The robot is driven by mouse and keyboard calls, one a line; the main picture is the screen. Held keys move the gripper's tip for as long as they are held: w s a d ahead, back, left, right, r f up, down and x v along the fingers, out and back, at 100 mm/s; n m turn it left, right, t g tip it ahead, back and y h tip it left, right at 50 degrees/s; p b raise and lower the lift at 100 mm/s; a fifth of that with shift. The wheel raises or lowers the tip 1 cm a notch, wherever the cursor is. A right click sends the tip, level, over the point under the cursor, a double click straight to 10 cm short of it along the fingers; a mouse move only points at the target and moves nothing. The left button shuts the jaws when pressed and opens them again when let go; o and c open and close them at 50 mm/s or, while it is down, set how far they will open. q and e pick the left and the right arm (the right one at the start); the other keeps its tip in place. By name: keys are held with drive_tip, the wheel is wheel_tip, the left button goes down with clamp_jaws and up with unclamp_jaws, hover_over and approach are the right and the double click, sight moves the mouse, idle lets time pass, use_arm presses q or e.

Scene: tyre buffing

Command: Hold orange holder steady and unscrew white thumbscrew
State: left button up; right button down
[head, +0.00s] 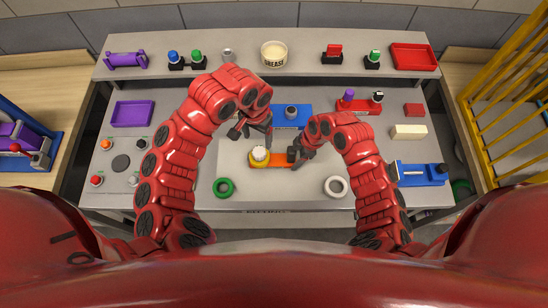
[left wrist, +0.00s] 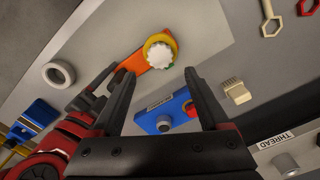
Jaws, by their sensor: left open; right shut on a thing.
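The orange holder (head: 279,160) lies on the pale mat in the middle of the bench, with a yellow round end at its left. The white thumbscrew (head: 260,153) sits on that yellow end. It also shows in the left wrist view (left wrist: 160,55), just beyond and between my left fingertips. My left gripper (head: 253,128) is open and empty, behind the thumbscrew and apart from it; its spread fingers show in the left wrist view (left wrist: 162,73). My right gripper (head: 294,155) is shut on the right end of the orange holder, which its fingers partly hide.
A green ring (head: 223,187) and a white ring (head: 335,186) lie in front of the holder. A blue fixture (head: 291,116) stands behind it, between my arms. A purple tray (head: 132,114) is at the left and a blue clamp-like block (head: 421,174) at the right.

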use_arm(q)
drive_tip(key=shift+f, duration=4.25)
